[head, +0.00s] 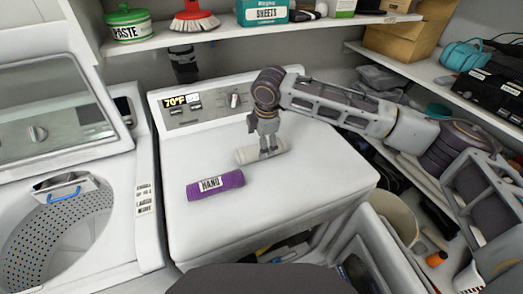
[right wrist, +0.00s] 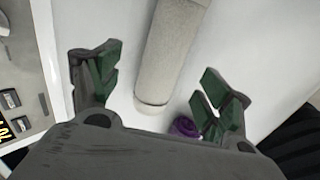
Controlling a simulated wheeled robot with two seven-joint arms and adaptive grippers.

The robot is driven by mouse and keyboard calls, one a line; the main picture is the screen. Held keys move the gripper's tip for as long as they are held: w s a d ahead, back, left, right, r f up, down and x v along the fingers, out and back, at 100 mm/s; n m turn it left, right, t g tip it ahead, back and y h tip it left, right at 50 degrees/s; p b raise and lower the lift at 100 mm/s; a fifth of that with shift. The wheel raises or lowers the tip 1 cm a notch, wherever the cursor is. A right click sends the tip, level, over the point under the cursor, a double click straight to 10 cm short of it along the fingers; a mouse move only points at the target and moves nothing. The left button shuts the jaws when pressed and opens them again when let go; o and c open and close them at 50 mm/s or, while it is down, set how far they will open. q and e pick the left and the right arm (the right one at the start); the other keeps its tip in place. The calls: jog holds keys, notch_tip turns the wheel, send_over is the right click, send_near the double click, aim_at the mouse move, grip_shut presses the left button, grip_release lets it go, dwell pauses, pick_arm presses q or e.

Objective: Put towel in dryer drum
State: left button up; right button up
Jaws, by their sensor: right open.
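A beige rolled towel (head: 243,156) and a purple rolled towel (head: 216,185) with a "HAND" label lie on top of the white dryer (head: 300,190). My right gripper (head: 267,149) points down over the beige roll. In the right wrist view the gripper (right wrist: 163,85) is open, with green fingertips on either side of the beige roll (right wrist: 172,50) and gaps between. The end of the purple roll (right wrist: 184,126) shows near the right finger. The dryer's drum is hidden below its top. My left gripper is out of view.
A washer (head: 145,235) with its lid up and perforated drum (head: 65,235) showing stands at left. A shelf above the dryer holds a green-lidded paste tub (head: 128,22) and a red brush (head: 194,18). Crowded shelves line the right side. The dryer top is otherwise clear.

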jog(key=shift+f, duration=0.1)
jog(key=shift+x, duration=2.45)
jog(key=shift+d, duration=0.1)
jog(key=c, duration=1.2)
jog(key=shift+c, duration=0.2)
jog(key=shift+r, duration=5)
